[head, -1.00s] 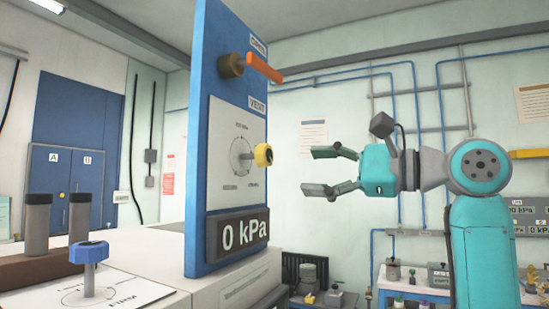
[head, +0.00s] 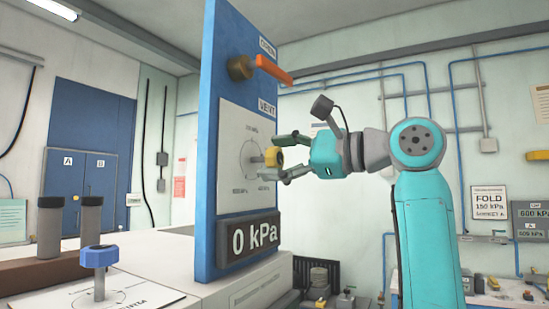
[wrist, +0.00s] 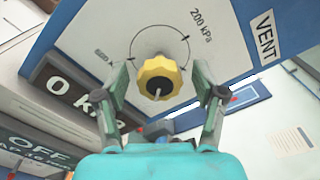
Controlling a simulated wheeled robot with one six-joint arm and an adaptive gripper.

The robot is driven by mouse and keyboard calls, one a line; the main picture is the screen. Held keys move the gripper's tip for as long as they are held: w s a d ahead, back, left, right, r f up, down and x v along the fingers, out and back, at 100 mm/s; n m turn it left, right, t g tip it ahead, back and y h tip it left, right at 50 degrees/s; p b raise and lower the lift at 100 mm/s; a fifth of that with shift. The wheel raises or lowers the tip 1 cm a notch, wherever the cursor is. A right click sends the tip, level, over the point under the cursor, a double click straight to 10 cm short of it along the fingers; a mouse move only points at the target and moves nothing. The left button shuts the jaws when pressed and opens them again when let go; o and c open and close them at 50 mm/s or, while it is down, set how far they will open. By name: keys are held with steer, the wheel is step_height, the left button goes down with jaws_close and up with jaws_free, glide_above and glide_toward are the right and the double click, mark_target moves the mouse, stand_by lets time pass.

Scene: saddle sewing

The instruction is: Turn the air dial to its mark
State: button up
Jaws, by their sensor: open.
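The air dial is a yellow knob (head: 272,157) on a shaft, standing out from a white scale plate (head: 240,150) on a blue upright panel. In the wrist view the yellow knob (wrist: 160,78) has a pale pointer line and sits inside a circular scale; "200 kPa" is printed at upper right. My gripper (head: 286,156) is open, its fingers on either side of the knob. In the wrist view my gripper (wrist: 165,92) shows a gap between each finger and the knob. The display (head: 252,238) below reads "0 kPa".
An orange lever (head: 273,69) sticks out from the panel above the dial, near a "VENT" label. A blue knob (head: 99,256) stands on a plate at lower left, beside two dark cylinders (head: 70,228).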

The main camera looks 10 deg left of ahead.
steer(key=shift+w+a, duration=0.1)
steer(key=shift+a, duration=0.25)
steer(key=c, duration=1.2)
steer(key=shift+o, duration=0.2)
